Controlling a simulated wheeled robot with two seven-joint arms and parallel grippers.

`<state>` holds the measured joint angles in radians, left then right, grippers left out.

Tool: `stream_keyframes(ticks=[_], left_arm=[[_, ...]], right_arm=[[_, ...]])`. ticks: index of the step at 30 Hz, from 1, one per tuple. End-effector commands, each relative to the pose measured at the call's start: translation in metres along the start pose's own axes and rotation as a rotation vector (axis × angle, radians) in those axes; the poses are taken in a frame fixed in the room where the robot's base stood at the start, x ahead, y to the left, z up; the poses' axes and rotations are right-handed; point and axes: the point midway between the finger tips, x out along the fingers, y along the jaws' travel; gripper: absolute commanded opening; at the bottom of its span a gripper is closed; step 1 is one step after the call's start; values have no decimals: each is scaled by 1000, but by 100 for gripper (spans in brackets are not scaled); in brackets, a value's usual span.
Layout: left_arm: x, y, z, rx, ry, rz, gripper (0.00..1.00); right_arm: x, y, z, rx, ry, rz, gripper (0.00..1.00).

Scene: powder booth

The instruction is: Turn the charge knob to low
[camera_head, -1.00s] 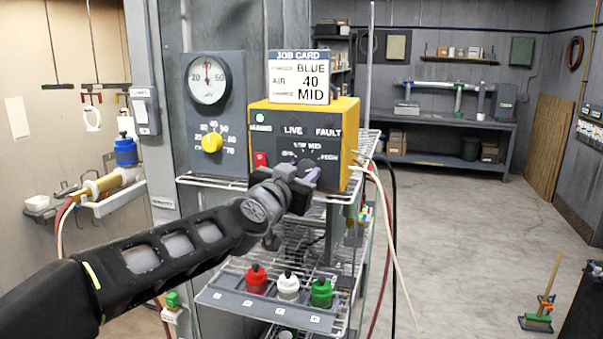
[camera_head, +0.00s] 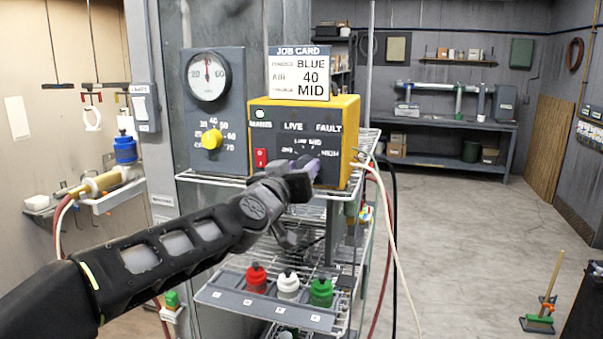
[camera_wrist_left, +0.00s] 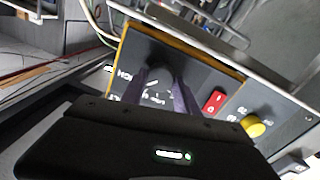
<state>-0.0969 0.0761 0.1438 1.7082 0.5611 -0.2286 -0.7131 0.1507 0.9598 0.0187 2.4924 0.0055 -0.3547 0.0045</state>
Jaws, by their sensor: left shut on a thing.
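The yellow-edged control box (camera_head: 349,140) has a dark front with MAINS, LIVE and FAULT labels. Its charge knob (camera_wrist_left: 159,78) sits on a dial marked LOW, MID and HIGH; HIGH is at the right in the head view. My left gripper (camera_head: 306,165) is at the box front, shut on the knob and covering most of it. In the left wrist view its two purple-grey fingers (camera_wrist_left: 159,92) lie on either side of the knob. The knob's exact pointer position is hidden. My right gripper is out of view.
A red switch (camera_head: 261,157) is left of the knob. A pressure gauge (camera_head: 208,77) and yellow knob (camera_head: 212,139) are on the panel farther left. The job card (camera_head: 299,73) reads BLUE, 40, MID. Several bottles stand on a lower rack (camera_head: 265,312). Hoses hang at right.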

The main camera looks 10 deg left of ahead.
Motion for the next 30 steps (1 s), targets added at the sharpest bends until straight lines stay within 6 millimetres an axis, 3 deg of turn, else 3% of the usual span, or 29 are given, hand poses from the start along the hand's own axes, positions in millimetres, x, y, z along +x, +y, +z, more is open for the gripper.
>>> stream_keyframes(ticks=[30], left_arm=[[0,-1,4,-950,53,-11,0]], right_arm=[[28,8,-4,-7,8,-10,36]])
